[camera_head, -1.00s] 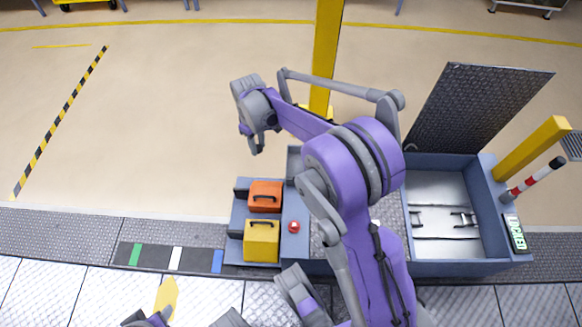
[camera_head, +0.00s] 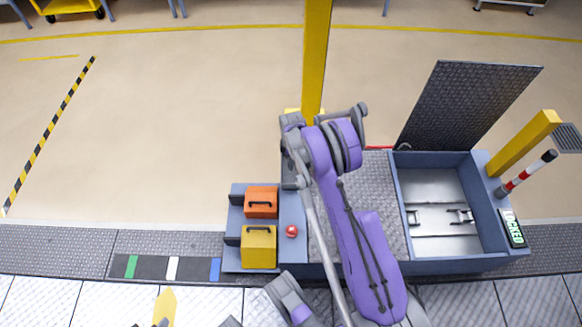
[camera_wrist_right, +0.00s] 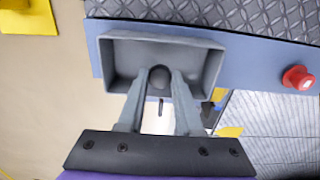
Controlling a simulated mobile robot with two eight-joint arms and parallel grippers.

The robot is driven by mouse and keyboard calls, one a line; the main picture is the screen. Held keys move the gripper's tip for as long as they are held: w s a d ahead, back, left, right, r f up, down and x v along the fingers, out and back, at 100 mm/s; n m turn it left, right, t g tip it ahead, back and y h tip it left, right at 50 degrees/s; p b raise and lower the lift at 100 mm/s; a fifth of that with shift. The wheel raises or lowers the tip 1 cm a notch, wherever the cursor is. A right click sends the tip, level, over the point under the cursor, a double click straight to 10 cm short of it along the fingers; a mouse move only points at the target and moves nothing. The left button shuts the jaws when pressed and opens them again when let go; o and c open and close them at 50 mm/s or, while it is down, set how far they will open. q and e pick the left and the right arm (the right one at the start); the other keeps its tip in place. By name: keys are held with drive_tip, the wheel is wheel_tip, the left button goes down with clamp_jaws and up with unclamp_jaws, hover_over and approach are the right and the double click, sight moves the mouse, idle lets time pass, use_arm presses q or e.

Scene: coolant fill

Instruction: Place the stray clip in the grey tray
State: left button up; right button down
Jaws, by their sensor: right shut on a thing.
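The grey tray (camera_wrist_right: 125,58) is a shallow rectangular box on the blue-grey ledge; in the head view my right arm mostly hides it. My right gripper (camera_wrist_right: 160,74) has its fingertips over the tray, shut on a small dark clip (camera_wrist_right: 160,79). The clip shows between the fingertips, with a thin dark piece hanging below. I cannot tell whether it touches the tray floor. In the head view the right gripper (camera_head: 291,160) is at the left end of the blue-grey unit, partly hidden by its own arm. My left gripper does not show.
A red knob (camera_head: 292,231) sits near the tray, beside an orange case (camera_head: 261,202) and a yellow case (camera_head: 258,247). A yellow post (camera_head: 315,60) stands behind. An open lid (camera_head: 468,105) rises over an open bay (camera_head: 440,185) at right.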

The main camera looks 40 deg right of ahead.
drive_tip(key=shift+f+b, duration=0.4)
drive_tip(key=shift+f, duration=1.2)
drive_tip(key=shift+f, duration=0.15)
drive_tip(key=c, duration=0.6)
unclamp_jaws()
